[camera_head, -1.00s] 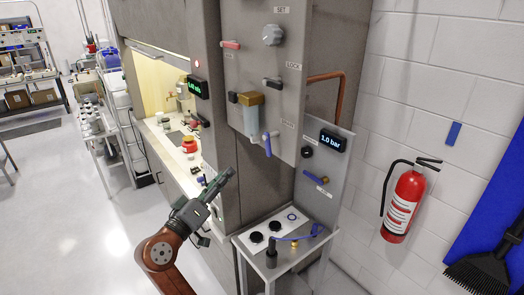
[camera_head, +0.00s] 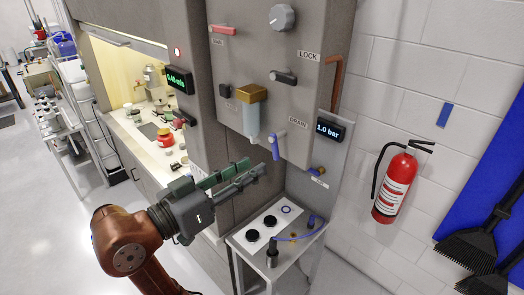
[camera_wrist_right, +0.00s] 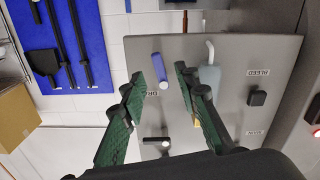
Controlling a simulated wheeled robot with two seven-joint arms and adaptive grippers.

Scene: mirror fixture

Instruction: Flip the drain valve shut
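The drain valve's blue lever (camera_head: 276,148) hangs down below the DRAIN label (camera_head: 298,122) on the grey panel. The wrist view also shows the blue lever (camera_wrist_right: 160,70), with the DRAIN label partly hidden behind a finger. My right gripper (camera_head: 254,173) is just left of and below the lever in the head view. In the wrist view my right gripper (camera_wrist_right: 159,71) has its green-padded fingers spread, and the lever appears in the gap between the tips. I see no contact, and depth to the lever is hard to judge. My left gripper is in neither view.
A clear filter bowl with a brass top (camera_head: 251,108) sits left of the lever. A black LOCK handle (camera_head: 284,77) and a grey knob (camera_head: 282,17) are above. A 1.0 bar display (camera_head: 330,130) is to the right. A small table (camera_head: 238,238) stands below.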

